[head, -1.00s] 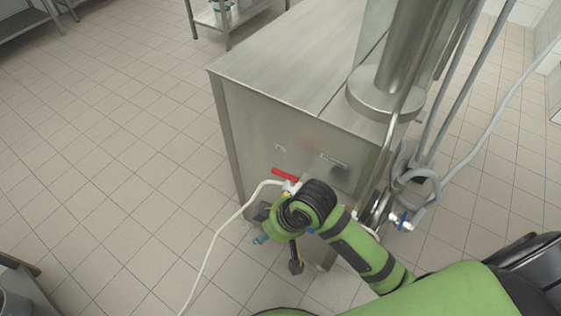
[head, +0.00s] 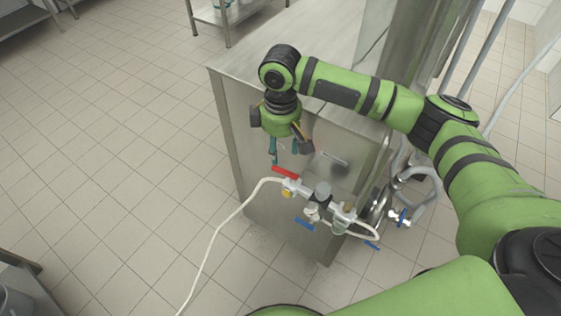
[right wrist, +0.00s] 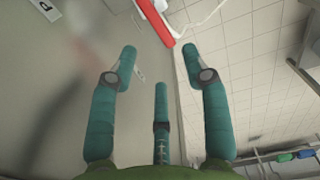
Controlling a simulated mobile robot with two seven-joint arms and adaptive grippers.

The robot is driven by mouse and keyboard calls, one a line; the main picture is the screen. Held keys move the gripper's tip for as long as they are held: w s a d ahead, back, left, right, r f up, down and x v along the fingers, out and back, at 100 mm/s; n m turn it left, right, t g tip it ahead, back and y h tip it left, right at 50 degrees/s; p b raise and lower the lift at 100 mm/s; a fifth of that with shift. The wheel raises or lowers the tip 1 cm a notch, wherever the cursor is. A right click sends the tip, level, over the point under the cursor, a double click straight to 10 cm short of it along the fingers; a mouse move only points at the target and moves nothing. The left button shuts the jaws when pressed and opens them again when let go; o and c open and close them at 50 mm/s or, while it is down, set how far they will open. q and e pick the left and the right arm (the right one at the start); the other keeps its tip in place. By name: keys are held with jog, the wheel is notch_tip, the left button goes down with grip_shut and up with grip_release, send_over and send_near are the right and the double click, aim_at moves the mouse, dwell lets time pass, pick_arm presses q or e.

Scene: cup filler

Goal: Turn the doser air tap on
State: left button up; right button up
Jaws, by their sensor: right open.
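A tap with a red lever (head: 285,173) sits at the left end of a run of air fittings (head: 315,200) on the front of the steel machine (head: 240,140). The lever lies nearly along the panel, tilted down to the right. In the right wrist view the red lever (right wrist: 155,18) shows at the top, beyond the fingertips. My right gripper (head: 285,154) is open and empty, with teal fingers pointing down just above the lever, and appears apart from it. My left gripper is not in view.
Blue-handled valves (head: 304,224) hang on the fittings, and another blue valve (head: 402,217) is at the right by grey pipes. A white hose (head: 215,238) runs from the red tap down to the floor.

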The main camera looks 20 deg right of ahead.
aim_at(285, 172)
notch_tip(285, 172, down, 7)
jog(key=shift+r, duration=0.15)
grip_shut()
